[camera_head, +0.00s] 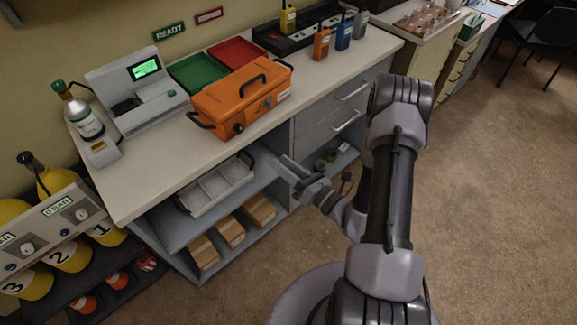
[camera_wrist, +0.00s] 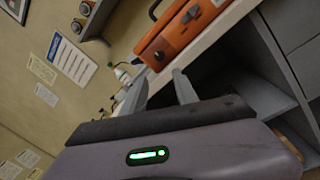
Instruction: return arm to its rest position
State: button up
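My arm reaches from the lower right of the head view toward the front of the counter (camera_head: 140,182). My gripper (camera_head: 290,172) is in front of the open shelf bay, below the counter top and right of the white wire-handled tray. In the wrist view my gripper (camera_wrist: 159,78) shows two grey fingers spread apart with nothing between them. The orange case (camera_head: 240,100) stands closed on the counter, apart from my gripper. It also shows beyond the fingers in the wrist view (camera_wrist: 178,32).
A divided white tray (camera_head: 216,187) sits on the shelf, with several cardboard boxes (camera_head: 231,231) below. Drawers (camera_head: 335,105) are right of the bay. Radios (camera_head: 321,43) stand at the counter's back. Yellow cylinders (camera_head: 70,255) are at left. Open floor (camera_head: 490,200) lies to the right.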

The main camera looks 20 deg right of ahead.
jog(key=shift+v, duration=1)
